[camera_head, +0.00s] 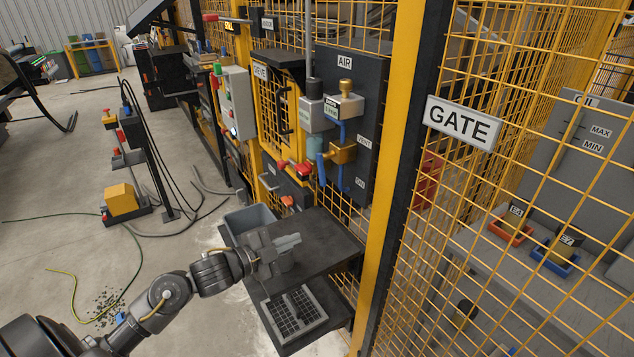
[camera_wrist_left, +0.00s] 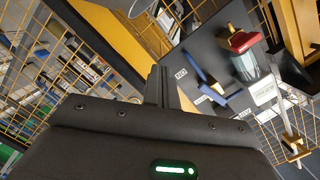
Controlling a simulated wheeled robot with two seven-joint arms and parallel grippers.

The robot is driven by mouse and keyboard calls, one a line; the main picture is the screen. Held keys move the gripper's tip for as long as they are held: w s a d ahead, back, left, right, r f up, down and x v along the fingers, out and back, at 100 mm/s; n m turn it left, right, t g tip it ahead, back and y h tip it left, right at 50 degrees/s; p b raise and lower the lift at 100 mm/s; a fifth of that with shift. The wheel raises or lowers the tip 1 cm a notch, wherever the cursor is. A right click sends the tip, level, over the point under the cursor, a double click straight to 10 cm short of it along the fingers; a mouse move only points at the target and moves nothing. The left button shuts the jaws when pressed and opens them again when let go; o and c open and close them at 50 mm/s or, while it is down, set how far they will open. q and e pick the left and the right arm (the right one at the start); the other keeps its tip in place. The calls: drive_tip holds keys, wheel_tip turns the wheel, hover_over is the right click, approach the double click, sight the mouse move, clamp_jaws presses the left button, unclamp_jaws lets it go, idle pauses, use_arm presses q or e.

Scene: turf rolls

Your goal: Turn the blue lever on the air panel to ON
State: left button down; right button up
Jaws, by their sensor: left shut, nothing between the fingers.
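The dark air panel (camera_head: 366,110) hangs on the yellow fence, with an AIR label at its top, a VENT label (camera_head: 364,140) at its right edge and an ON label (camera_head: 360,184) lower down. The blue lever (camera_head: 321,168) is at a brass valve (camera_head: 343,152) on the panel. In the left wrist view the lever (camera_wrist_left: 211,82) lies beyond the fingers, to the right of the ON label (camera_wrist_left: 181,74). My left gripper (camera_head: 290,241) is shut and empty, below and left of the lever, apart from it. My right gripper is not in view.
A black shelf (camera_head: 325,252) is under my left gripper, with a grey bin (camera_head: 250,218) beside it and a grated tray (camera_head: 294,312) below. A yellow post (camera_head: 396,130) with a GATE sign (camera_head: 462,123) stands at right.

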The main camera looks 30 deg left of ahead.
use_arm(q)
wheel_tip(320, 180, up, 13)
drive_tip(key=a+m+g+h, duration=0.2)
drive_tip(key=m+g+h, duration=0.1)
drive_tip(key=m+h, duration=0.6)
drive_tip(key=w+d+r+y+p, duration=0.1)
drive_tip(key=w+d+p, duration=0.3)
drive_tip(key=w+d, duration=0.3)
drive_tip(key=shift+w+a+f+m+p, duration=0.15)
drive_tip(key=shift+w+a+f+p, duration=0.1)
drive_tip(key=shift+w+a+f, duration=0.25)
drive_tip(key=shift+w+a+f+m+p, duration=0.15)
drive_tip(key=shift+w+a+p, duration=0.15)
drive_tip(key=shift+a, duration=0.3)
